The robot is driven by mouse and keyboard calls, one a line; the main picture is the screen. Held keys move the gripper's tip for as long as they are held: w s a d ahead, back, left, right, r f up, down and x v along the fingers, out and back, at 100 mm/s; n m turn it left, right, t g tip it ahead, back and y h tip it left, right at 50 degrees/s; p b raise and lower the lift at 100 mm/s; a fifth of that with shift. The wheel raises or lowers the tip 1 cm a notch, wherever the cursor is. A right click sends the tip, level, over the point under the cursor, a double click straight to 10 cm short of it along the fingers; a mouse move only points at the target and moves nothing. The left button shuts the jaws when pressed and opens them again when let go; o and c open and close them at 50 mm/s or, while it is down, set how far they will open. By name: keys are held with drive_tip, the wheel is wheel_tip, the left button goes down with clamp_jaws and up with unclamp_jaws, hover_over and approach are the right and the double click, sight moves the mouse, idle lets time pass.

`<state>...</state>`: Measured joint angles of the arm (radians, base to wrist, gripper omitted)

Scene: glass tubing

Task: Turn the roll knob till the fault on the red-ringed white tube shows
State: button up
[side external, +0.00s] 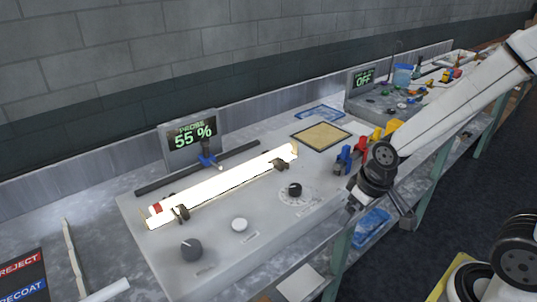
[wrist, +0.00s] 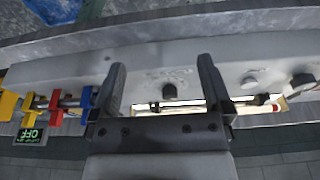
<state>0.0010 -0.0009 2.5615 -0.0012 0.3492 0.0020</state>
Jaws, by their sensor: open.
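The white tube (side external: 225,185) glows brightly and lies across supports on the grey panel. Its red ring (side external: 157,208) is at the left end; in the wrist view the red ring (wrist: 275,109) is at the right. I see no mark on the tube, but the glare hides detail. A black knob with a dial scale (side external: 295,189) stands near the panel's right; a larger dark knob (side external: 192,249) is at the front left. Labels are too small to read. My gripper (side external: 354,197) is open and empty, right of the dial knob. In the wrist view the dial knob (wrist: 169,91) appears between the fingers, apart from them.
A white button (side external: 239,225) sits between the knobs. A display (side external: 192,135) reads 55 %. Blue, red and yellow clamps (side external: 358,152) stand close by my gripper. A tan pad (side external: 321,136) lies behind. A REJECT/RECOAT sign (side external: 22,277) is at far left.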

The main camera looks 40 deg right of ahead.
wheel_tip(320, 180, up, 3)
drive_tip(key=m+g, duration=0.3)
drive_tip(key=m, duration=0.1)
hover_over(191, 246)
drive_tip(key=d, duration=0.1)
drive_tip(key=shift+r, duration=0.15)
drive_tip(key=shift+a, duration=0.6)
drive_tip(key=shift+f, duration=3.9)
